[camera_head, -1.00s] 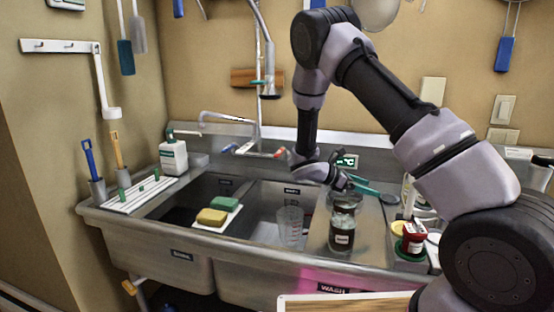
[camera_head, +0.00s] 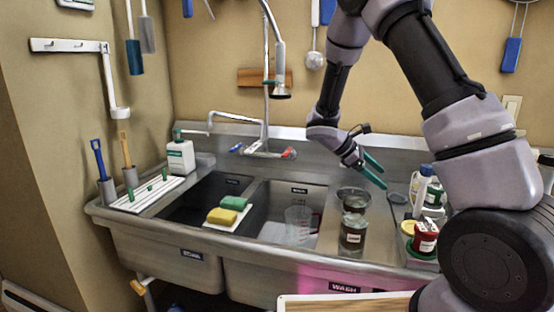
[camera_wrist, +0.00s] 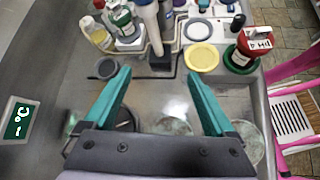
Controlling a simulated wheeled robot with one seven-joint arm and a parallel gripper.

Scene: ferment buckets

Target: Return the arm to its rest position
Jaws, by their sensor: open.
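My gripper (camera_head: 375,171) has two teal fingers. In the head view it is above the right-hand drainboard of the steel sink, tilted down to the right, behind and above the dark-lidded jars (camera_head: 352,236). In the wrist view my gripper (camera_wrist: 157,95) shows its fingers spread wide apart with nothing between them but bare steel. The tops of round jars (camera_wrist: 172,126) show partly behind the gripper's base.
A caddy holds bottles, a yellow lid (camera_wrist: 202,57) and a red-labelled bottle (camera_head: 424,238). The sink (camera_head: 240,259) has two basins; a clear jug (camera_head: 298,222) stands in the right one. Sponges (camera_head: 227,210) sit on the divider. A faucet (camera_head: 265,110) rises behind.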

